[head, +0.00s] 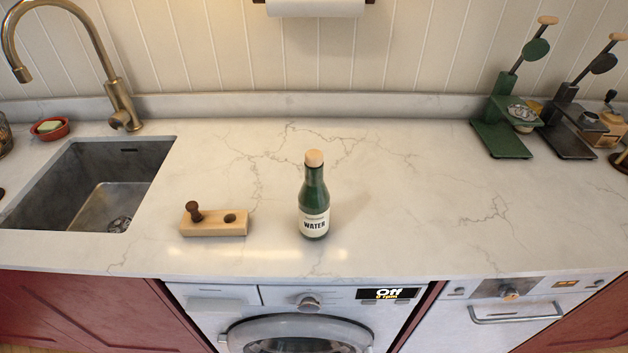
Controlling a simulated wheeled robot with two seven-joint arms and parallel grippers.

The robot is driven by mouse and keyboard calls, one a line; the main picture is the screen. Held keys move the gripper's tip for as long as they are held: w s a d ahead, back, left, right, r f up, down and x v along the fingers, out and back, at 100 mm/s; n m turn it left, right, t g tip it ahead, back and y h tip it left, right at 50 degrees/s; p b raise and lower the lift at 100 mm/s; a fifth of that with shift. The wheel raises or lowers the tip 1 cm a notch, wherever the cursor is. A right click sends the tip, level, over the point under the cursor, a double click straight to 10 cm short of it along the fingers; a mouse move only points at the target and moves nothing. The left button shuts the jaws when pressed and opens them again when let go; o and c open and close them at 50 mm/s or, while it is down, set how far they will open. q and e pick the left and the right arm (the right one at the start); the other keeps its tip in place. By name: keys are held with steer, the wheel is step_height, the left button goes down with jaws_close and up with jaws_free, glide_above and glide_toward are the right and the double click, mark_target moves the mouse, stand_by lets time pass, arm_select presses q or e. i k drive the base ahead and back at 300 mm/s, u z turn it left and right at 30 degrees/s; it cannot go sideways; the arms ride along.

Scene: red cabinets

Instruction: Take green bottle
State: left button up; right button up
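A green bottle (314,198) stands upright near the middle of the white marbled counter (400,220) in the head view. It has a cork-coloured top and a pale label reading "WATER". Nothing touches it. Neither of my grippers shows in the head view.
A wooden block (213,226) with a dark peg lies left of the bottle. A sink (85,185) with a brass tap (118,95) is at the left. Green (500,130) and black (567,130) stands are at the back right. A washing machine (300,320) is below. Counter right of the bottle is clear.

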mark_target(313, 195)
steer(key=k, duration=1.3)
steer(key=u, duration=0.9)
steer(key=i, duration=1.3)
steer(key=z, duration=0.45)
